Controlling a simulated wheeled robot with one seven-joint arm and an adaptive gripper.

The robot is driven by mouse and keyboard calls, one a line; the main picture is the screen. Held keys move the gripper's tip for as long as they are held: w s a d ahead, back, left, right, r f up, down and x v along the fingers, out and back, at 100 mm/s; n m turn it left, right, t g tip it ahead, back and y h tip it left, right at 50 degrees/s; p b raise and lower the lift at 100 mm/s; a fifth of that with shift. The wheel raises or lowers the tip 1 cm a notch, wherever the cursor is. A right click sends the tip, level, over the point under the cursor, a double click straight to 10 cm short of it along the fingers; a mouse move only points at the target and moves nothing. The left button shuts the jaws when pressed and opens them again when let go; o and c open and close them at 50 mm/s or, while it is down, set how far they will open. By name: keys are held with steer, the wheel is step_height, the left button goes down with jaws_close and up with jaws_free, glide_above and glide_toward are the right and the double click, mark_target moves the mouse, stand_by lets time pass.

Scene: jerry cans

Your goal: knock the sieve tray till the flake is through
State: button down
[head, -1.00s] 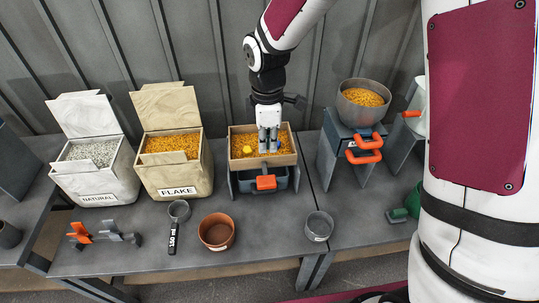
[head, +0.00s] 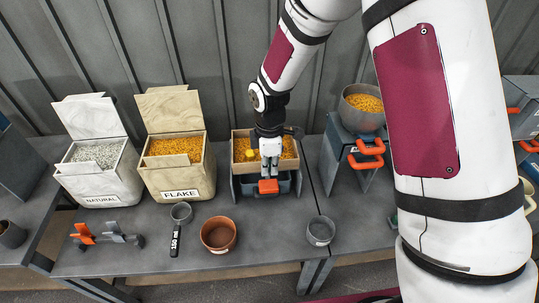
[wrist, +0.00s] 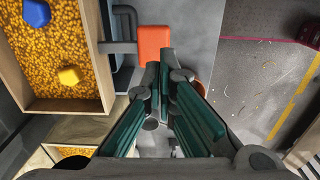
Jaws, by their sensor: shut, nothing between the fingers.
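The sieve tray (head: 238,134) is a wooden-walled box on a dark stand, with orange-yellow flake (head: 284,146) spread in it. In the wrist view the sieve tray (wrist: 108,60) is at upper left, with a yellow knob (wrist: 69,77) and a blue knob (wrist: 36,12) among the flake. An orange block (head: 268,187) sticks out at the stand's front; it also shows in the wrist view (wrist: 154,45). My gripper (head: 269,174) is shut and empty at the tray's front side, above the orange block; its fingertips (wrist: 160,70) appear beside the block. Whether they touch anything is unclear.
A flake bin (head: 181,194) and a natural bin (head: 101,199) stand left. A metal bowl of flake (head: 362,118) sits on a stand at right. A terracotta pot (head: 218,235), a 150 ml scoop (head: 175,235) and a grey cup (head: 320,231) stand in front.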

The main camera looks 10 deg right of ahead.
mark_target(270, 190)
steer(key=shift+f+p, duration=0.4)
steer(key=shift+f, duration=2.7)
steer(key=shift+f, duration=0.1)
steer(key=f, duration=0.1)
steer(key=f+b, duration=0.1)
steer(key=f, duration=0.1)
steer(key=shift+s+f+b, duration=0.3)
steer(key=shift+f+b, duration=0.1)
steer(key=shift+s+f, duration=0.35)
step_height(270, 190, up, 15)
steer(key=s+p, duration=0.1)
steer(key=shift+f, duration=0.15)
